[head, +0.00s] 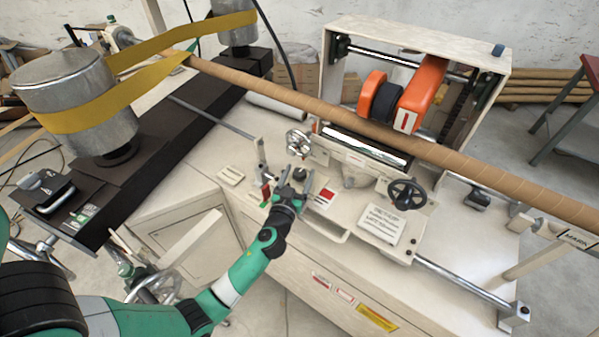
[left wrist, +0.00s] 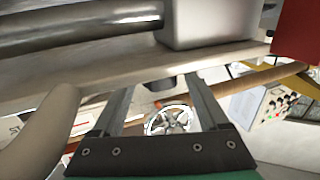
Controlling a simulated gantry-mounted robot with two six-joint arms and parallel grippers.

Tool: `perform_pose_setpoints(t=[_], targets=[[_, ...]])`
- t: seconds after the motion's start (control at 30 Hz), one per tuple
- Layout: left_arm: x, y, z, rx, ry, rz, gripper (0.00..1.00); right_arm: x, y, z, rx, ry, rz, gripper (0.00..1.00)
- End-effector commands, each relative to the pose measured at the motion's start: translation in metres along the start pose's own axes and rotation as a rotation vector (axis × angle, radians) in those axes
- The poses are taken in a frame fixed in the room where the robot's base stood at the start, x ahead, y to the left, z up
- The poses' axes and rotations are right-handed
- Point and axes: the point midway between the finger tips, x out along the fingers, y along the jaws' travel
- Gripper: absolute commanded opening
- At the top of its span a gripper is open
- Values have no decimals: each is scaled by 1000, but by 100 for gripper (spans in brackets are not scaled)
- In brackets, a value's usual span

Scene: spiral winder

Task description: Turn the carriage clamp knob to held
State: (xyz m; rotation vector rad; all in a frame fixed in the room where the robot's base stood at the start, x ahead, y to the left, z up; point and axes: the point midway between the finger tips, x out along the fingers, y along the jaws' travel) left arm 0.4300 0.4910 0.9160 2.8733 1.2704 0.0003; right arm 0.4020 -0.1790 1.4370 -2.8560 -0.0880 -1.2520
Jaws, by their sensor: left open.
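My left gripper (head: 294,184) is open above the front edge of the carriage, with its arm coming in from the lower left. A small grey round part (head: 299,173) shows close to its fingertips; I cannot tell whether it is the clamp knob or whether the fingers touch it. The carriage (head: 345,212) carries a black handwheel (head: 408,192) on its right and a silver handwheel (head: 298,143) at its back left. In the left wrist view, the open fingers (left wrist: 162,88) frame a silver spoked wheel (left wrist: 172,120). The knob's setting cannot be read.
A long brown tube (head: 440,155) crosses above the carriage. A housing with orange rollers (head: 422,88) stands behind. Yellow bands (head: 165,45) run from metal drums at the left. A steel rail (head: 460,282) runs along the front. A red and white label (head: 324,197) lies beside the gripper.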

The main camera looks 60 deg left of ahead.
Motion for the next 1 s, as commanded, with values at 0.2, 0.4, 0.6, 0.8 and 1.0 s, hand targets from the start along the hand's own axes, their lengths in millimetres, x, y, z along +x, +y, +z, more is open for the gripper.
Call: perform_pose_setpoints(t=[0.2,0.4,0.6,0.8,1.0], targets=[[9,0,0,0,0,1,77,0,0,0,0,0,0,50],[8,0,0,0,0,1,66,0,0,0,0,0,0,50],[8,0,0,0,0,1,30,0,0,0,0,0,0,50],[8,0,0,0,0,1,0,0,0,0,0,0,0,50],[8,0,0,0,-2,8,0,1,0,-1,0,0,0,50]])
